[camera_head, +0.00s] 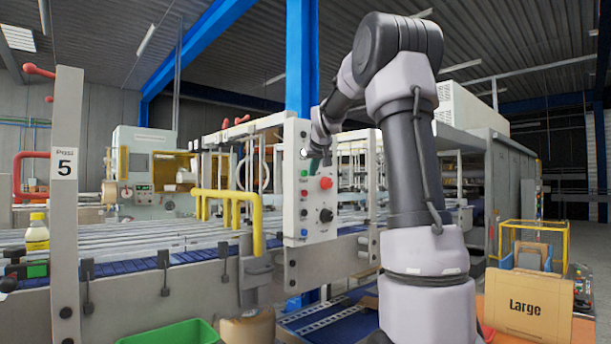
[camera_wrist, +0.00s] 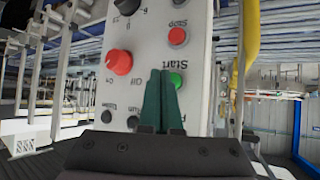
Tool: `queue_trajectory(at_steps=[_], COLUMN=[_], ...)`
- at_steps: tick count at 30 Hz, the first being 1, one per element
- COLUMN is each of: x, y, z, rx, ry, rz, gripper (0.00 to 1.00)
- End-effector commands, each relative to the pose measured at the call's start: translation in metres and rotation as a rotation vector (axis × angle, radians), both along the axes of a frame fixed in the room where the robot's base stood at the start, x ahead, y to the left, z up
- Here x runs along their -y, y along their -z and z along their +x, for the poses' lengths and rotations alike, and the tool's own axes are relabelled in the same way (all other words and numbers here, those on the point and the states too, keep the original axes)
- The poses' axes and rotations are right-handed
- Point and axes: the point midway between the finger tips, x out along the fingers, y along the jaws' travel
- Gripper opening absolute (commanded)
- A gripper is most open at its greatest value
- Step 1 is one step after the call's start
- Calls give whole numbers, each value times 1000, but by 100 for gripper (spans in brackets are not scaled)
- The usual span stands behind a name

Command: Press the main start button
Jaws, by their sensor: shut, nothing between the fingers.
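The white control panel (camera_head: 297,215) stands at the middle of the head view and fills the middle of the wrist view (camera_wrist: 205,60). A green button (camera_wrist: 176,80) by a "Start" label sits just right of my fingertips in the wrist view, partly beside the finger edge. A smaller red button (camera_wrist: 177,36) by a "Stop" label lies above it. A big red knob (camera_wrist: 119,62) with On and Off marks lies to the left. My gripper (camera_wrist: 160,73) is shut and empty, its dark green fingers pointing at the panel. Contact cannot be told. It also shows in the head view (camera_head: 318,165).
A black rotary knob (camera_head: 325,215) and a blue button (camera_head: 304,232) are on the panel. A yellow pipe rail (camera_head: 228,194) stands left of the panel by the roller conveyor. A "Large" carton (camera_head: 528,304) is at the lower right, a green bin (camera_head: 172,333) at the lower left.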

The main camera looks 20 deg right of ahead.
Motion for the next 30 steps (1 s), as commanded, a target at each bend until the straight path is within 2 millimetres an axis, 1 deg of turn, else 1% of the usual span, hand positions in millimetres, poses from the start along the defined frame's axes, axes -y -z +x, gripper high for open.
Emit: queue_trajectory(at_steps=[21,30], x=[0,-3], y=[0,0], z=[0,8], rx=[0,-1], ry=[0,-1], rz=[0,0], gripper=[0,0])
